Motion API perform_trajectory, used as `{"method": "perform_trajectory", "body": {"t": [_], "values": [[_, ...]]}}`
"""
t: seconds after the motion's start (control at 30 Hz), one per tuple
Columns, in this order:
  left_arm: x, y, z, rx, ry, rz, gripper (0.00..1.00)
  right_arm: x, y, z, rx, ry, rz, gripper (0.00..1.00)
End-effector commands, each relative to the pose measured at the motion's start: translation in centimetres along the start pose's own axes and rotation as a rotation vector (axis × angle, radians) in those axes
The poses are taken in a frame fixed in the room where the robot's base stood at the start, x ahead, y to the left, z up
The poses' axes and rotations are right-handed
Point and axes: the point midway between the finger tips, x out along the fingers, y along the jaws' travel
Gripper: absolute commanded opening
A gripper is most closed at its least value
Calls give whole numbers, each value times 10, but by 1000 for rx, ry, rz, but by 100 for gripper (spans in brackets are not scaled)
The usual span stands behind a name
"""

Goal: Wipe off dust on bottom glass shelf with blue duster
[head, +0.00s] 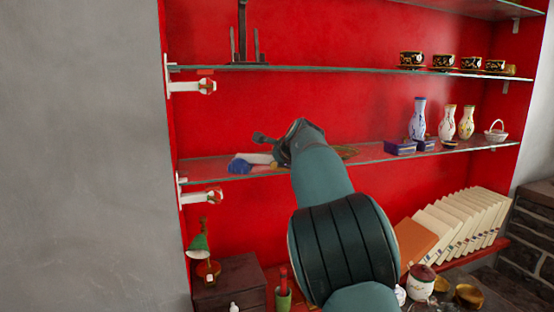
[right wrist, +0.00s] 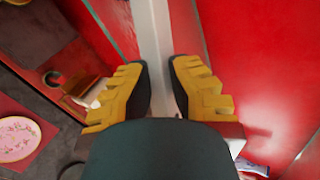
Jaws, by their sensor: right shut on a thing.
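The blue duster (head: 238,166) lies low at the left part of the bottom glass shelf (head: 205,167) in the head view, its pale part (head: 258,158) reaching toward my right gripper (head: 290,143). The gripper is over the shelf's front part, at the end of my teal arm. In the right wrist view my right gripper's yellow-padded fingers (right wrist: 160,88) stand a little apart, with a pale bar showing between them. It is shut on the duster, though the grip itself is mostly hidden. No dust is clear to me. My left gripper is not in view.
Vases (head: 418,118), purple boxes (head: 400,147) and a white basket (head: 496,133) stand on the shelf's right part. White brackets (head: 205,198) stick out at the left. A glass shelf with cups (head: 411,59) is above.

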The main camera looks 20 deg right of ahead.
Motion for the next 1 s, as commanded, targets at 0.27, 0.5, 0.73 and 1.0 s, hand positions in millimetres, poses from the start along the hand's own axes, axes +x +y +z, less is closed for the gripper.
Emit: {"method": "perform_trajectory", "body": {"t": [0.27, 0.5, 0.73, 1.0], "values": [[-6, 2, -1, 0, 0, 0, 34, -1, -6, -23, 3, 4, 0, 0], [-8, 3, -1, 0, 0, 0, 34, -1, -8, -33, 0, 2, 1, 0], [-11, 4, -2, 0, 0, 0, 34, -1, -12, -46, 2, 4, 1, 0], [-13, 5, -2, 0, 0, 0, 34, -1, -16, -66, 1, 3, 1, 0]]}}
